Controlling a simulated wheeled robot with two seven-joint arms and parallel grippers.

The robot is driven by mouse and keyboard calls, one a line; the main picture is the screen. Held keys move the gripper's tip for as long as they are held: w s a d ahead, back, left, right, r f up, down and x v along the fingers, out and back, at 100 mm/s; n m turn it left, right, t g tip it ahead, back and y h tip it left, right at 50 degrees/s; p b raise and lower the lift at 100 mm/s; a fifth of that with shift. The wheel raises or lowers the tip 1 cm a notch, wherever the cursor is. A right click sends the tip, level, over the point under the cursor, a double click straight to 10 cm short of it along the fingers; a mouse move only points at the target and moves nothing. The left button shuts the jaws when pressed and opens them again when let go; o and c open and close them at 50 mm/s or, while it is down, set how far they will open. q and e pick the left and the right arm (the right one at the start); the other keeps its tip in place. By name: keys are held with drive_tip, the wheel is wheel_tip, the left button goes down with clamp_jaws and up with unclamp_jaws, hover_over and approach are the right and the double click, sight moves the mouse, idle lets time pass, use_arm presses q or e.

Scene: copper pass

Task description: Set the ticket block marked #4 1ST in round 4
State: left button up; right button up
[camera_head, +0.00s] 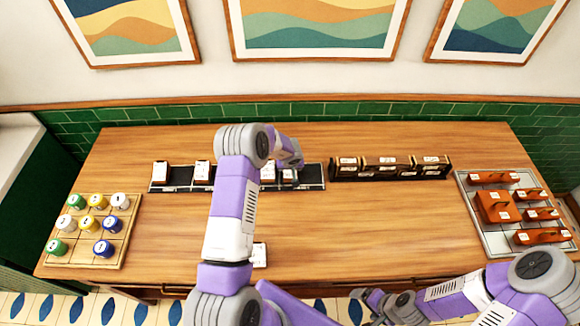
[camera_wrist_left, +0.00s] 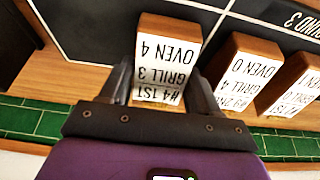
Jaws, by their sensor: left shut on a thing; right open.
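The ticket block marked #4 1ST (camera_wrist_left: 160,60), with OVEN 4 and GRILL 3 on its white face, shows upside down in the left wrist view. My left gripper (camera_wrist_left: 158,88) is shut on it, a dark finger on each side. In the head view my left gripper (camera_head: 292,158) is over the right part of the black ticket rail (camera_head: 238,186), partly hidden by its own arm. I cannot tell whether the block rests on the rail. A ROUND 3 label (camera_wrist_left: 298,22) shows on the rail. My right gripper (camera_head: 370,302) is open and empty at the table's front edge.
Other ticket blocks (camera_wrist_left: 243,68) stand close beside the held one. A dark rack (camera_head: 390,170) of blocks is right of the rail. A wooden board (camera_head: 125,245) with coloured pots is left; a tray (camera_head: 490,240) with brown blocks is right. A white-faced item (camera_head: 260,255) lies near the front.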

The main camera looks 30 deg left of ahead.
use_arm(q)
drive_tip(key=o, duration=1.1)
drive_tip(key=shift+f, duration=0.1)
drive_tip(key=p+v, duration=0.1)
drive_tip(key=v, duration=1.1)
drive_tip(key=shift+w+p, duration=0.1)
drive_tip(key=shift+p, duration=0.2)
